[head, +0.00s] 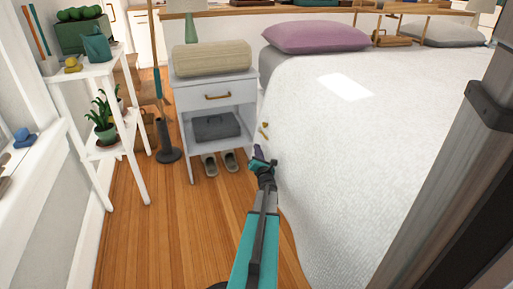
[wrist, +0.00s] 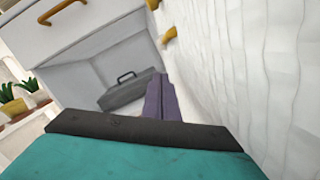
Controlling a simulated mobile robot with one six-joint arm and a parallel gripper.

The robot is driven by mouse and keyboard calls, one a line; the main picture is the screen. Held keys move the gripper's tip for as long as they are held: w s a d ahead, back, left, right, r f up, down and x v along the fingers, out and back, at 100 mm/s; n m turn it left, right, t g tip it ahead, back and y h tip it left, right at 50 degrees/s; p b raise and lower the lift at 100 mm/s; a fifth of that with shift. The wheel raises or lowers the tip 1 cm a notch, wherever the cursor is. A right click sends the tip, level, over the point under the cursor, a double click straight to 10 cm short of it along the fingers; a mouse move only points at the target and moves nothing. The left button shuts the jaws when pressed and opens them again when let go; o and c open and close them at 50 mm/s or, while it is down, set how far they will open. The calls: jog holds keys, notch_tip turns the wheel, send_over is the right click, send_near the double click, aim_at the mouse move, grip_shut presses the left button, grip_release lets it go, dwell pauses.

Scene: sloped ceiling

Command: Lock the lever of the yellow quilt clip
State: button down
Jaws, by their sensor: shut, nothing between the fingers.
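The yellow quilt clip (head: 263,131) is on the side of the white quilt (head: 330,130), near the bed's corner by the nightstand. It looks small, with two yellow parts showing. My gripper (head: 258,151) is just below the clip in the head view, close to the quilt's side. In the wrist view my gripper's purple-grey fingers (wrist: 160,78) are together and empty, below the clip and apart from it in the picture.
A white nightstand (head: 215,95) stands left of the bed, with a grey box (head: 215,127) on its lower shelf and slippers (head: 219,163) below. A white plant stand (head: 93,70) is farther left. Open wooden floor (head: 165,225) lies left of my arm.

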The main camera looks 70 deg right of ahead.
jog(key=p+v, duration=0.2)
jog(key=v, duration=0.6)
jog(key=shift+f+p, duration=0.15)
jog(key=shift+p, duration=0.15)
